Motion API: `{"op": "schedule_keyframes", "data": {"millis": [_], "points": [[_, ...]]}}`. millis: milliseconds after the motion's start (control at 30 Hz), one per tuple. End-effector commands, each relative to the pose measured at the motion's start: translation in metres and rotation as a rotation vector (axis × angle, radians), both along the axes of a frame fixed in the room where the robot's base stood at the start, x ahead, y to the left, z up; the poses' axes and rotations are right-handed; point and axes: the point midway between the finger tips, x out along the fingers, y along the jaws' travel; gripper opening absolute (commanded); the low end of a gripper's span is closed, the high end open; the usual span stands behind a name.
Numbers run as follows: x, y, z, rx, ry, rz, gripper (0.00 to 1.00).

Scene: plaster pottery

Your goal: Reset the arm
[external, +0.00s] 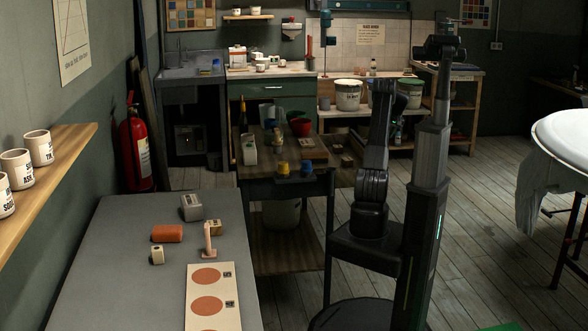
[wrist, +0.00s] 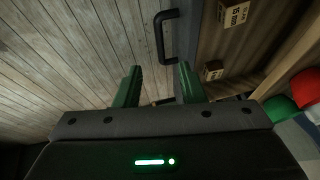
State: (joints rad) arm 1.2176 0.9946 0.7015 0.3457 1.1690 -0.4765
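My gripper shows in the wrist view (wrist: 160,68) with two green fingers set well apart. It is open, and nothing is held between the fingers. Beyond them are wooden floor planks and a black bar handle (wrist: 160,36). In the external view my dark arm stands folded upright beside my column, right of the wooden work cart (external: 285,151). The gripper itself cannot be made out clearly there.
The cart carries a red bowl (external: 300,127) and several small pots. A grey table (external: 120,260) at left holds a patterned board (external: 228,275) and small blocks. A round white table (external: 565,135) stands at right. Plank floor (external: 490,230) is clear between.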

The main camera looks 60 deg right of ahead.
Motion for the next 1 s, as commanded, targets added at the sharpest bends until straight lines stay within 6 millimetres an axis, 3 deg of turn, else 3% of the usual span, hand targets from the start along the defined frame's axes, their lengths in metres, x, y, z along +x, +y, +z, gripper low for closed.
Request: {"op": "schedule_keyframes", "data": {"millis": [367, 1000], "points": [[0.005, -0.002, -0.011, 0.001, 0.000, 0.001, 0.36], [0.049, -0.019, -0.114, 0.001, 0.001, -0.001, 0.36]]}}
